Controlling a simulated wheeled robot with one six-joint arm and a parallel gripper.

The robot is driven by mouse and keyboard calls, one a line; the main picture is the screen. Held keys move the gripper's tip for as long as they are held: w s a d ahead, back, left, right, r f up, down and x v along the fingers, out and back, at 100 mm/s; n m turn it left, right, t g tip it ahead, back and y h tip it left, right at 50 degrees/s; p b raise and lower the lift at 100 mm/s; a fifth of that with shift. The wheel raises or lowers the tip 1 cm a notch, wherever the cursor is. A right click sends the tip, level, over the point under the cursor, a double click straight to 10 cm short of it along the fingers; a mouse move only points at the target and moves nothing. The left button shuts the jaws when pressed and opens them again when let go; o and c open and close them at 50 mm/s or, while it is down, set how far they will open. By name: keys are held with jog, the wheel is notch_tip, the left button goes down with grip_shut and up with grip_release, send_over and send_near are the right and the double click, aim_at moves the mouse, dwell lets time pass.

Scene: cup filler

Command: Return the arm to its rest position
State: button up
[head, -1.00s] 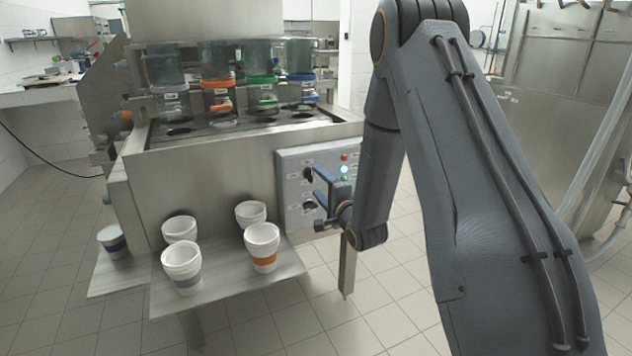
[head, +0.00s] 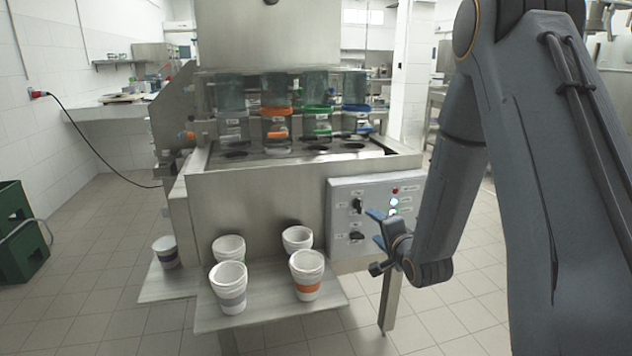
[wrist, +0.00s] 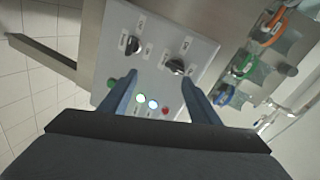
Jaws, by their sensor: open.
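My gripper (head: 376,228) is in front of the control panel (head: 343,193) on the right of the steel filling machine. In the wrist view its two blue fingers (wrist: 158,92) are spread apart with nothing between them. The panel (wrist: 150,30) shows behind them, with two black knobs, lit green and white lamps, a red lamp and a green button. My arm comes down from the upper right of the head view and hides the panel's right edge. The fingers look clear of the knobs, but the exact gap cannot be told.
White cups with grey and orange bands (head: 307,275) stand on the shelf (head: 267,313) below the machine. Another cup (head: 165,252) stands at its left. Jars with coloured rings (head: 275,125) sit on top. Green crates (head: 20,235) stand far left. The tiled floor at right is open.

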jog(key=s+a+r+n+g+p, duration=0.1)
jog(key=s+n+g, duration=0.3)
jog(key=s, duration=0.8)
jog(key=s+a+r+n+g+h+p, duration=0.1)
jog(key=s+r+n+g+p, duration=0.2)
jog(key=s, duration=0.9)
jog(key=s+a+r+n+g+h+p, duration=0.1)
jog(key=s+n+g, duration=0.5)
jog(key=s, duration=0.6)
jog(key=shift+s+r+n+g+p, duration=0.15)
jog(key=shift+r+n+g+p, duration=0.25)
jog(key=shift+r+g, duration=0.5)
